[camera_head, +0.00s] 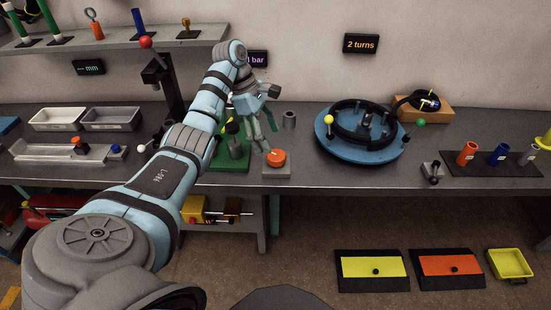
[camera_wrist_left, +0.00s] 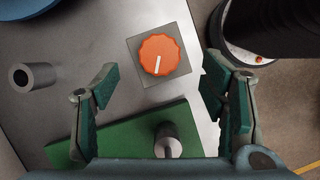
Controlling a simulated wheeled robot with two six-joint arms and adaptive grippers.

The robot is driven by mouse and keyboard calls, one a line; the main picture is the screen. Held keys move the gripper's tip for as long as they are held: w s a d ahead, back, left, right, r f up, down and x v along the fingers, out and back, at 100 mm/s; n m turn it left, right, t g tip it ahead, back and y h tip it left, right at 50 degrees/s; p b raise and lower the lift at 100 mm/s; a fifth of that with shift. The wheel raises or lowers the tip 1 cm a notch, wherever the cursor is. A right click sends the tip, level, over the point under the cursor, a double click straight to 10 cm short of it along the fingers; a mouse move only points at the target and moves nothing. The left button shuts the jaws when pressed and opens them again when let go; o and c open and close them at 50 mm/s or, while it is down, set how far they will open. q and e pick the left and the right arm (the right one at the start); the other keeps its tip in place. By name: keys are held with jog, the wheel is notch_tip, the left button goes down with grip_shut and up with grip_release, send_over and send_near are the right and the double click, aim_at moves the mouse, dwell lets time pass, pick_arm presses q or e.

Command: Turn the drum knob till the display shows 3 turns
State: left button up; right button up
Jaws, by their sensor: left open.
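An orange ridged knob (camera_head: 276,157) sits on a grey square block near the front edge of the bench. In the left wrist view, the knob (camera_wrist_left: 159,54) has a white pointer line towards the bottom of the picture. A wall display (camera_head: 361,44) reads "2 turns". My left gripper (camera_head: 259,143) is just left of the knob in the head view, pointing down. In the left wrist view, its fingers (camera_wrist_left: 160,84) are open and empty, and the knob shows beyond the gap between them. My right gripper is out of view.
A green board (camera_head: 233,163) with a grey post lies beside the knob. A grey cylinder (camera_head: 290,119) stands behind it. A small lever block (camera_head: 432,171) and coloured cups (camera_head: 467,153) are to the right. Trays (camera_head: 57,118) and a black stand (camera_head: 163,88) are left.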

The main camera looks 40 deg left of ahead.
aim_at(277, 155)
pick_arm(q)
jog(key=x, duration=0.6)
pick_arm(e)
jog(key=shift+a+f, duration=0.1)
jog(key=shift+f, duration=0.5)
pick_arm(q)
jog(key=shift+c, duration=0.3)
jog(key=c, duration=1.1)
jog(key=shift+p, duration=0.3)
jog(key=shift+r, duration=0.1)
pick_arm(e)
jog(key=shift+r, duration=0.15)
